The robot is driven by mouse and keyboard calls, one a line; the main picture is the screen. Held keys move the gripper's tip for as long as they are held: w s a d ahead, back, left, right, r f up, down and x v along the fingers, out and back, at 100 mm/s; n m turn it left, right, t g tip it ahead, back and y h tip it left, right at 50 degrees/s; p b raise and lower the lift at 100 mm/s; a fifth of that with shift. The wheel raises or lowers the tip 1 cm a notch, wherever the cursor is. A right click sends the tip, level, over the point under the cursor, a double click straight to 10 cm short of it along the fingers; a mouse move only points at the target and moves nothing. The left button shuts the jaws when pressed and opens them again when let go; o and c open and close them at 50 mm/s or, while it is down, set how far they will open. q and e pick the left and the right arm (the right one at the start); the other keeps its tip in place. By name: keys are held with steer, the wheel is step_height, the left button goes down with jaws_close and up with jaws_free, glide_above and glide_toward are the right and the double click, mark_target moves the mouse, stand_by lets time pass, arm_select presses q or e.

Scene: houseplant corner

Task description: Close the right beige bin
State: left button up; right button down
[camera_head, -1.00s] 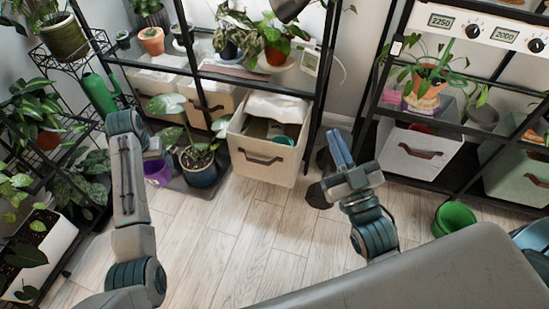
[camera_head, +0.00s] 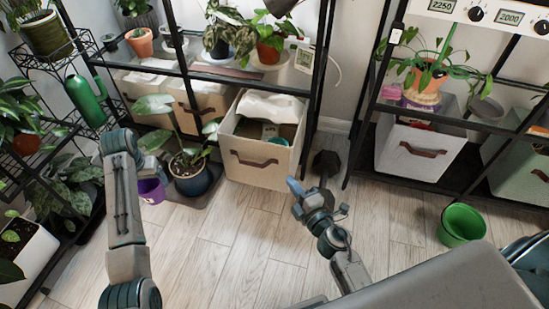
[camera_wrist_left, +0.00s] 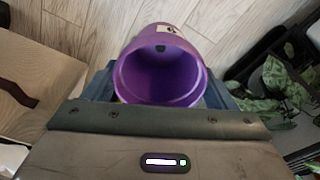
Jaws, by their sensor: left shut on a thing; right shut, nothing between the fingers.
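The right beige bin (camera_head: 262,166) is pulled out from the bottom of the left black shelf. Its top is open, showing white cloth and a teal item inside, and its front has a dark handle. My right gripper (camera_head: 293,186) is shut and empty, low by the bin's front right corner; I cannot tell if it touches. My left gripper (camera_head: 150,170) is shut on a purple pot (camera_head: 151,190), left of the bin. The pot also shows in the left wrist view (camera_wrist_left: 160,76), between blue fingers.
A green pot (camera_head: 461,224) stands at right. Wooden floor (camera_head: 225,240) in front is clear.

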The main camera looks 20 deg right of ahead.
arm_select(q)
steer(key=shift+f, duration=0.1)
arm_select(e)
steer(key=f, duration=0.1)
glide_toward(265, 143)
steer(key=a, duration=0.1)
arm_select(q)
steer(key=shift+f+b, duration=0.35)
steer(key=shift+b, duration=0.05)
arm_select(e)
steer(key=w, duration=0.1)
steer(key=w+d, duration=0.1)
steer(key=w, duration=0.1)
steer(key=shift+w+d+f+n, duration=0.15)
steer(key=shift+w+n, duration=0.15)
steer(key=shift+w+d, duration=0.25)
steer(key=shift+w, duration=0.1)
steer(key=shift+w, duration=0.1)
